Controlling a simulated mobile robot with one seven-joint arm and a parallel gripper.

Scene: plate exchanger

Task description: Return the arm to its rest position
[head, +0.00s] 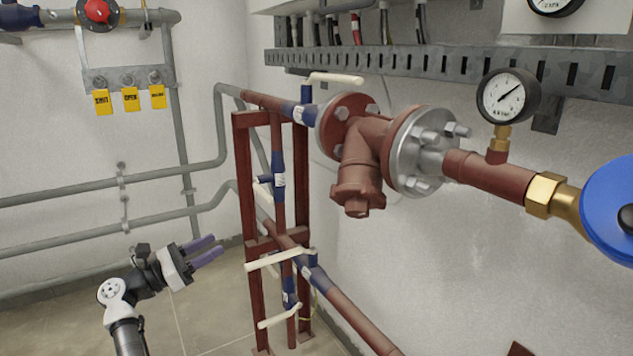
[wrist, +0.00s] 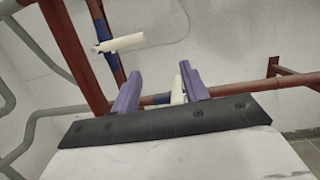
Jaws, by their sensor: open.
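My gripper (head: 207,250) is at the lower left in the head view, on my raised arm, left of the red pipe stand. Its two purple fingers are apart and point right toward the stand, with nothing between them that it holds. In the wrist view my gripper (wrist: 157,88) also shows open. A cream valve handle (wrist: 178,90) appears between the fingers there, beyond them. Whether any finger touches it cannot be told from that view, but in the head view the fingers are clear of the stand.
The red pipe stand (head: 243,180) carries several cream-handled valves, including a top handle (head: 335,78) and a lower handle (head: 278,259). A strainer (head: 361,165), a pressure gauge (head: 508,96) and a blue handwheel (head: 612,205) are at right. Grey pipes (head: 70,192) line the left wall. Floor at lower left is open.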

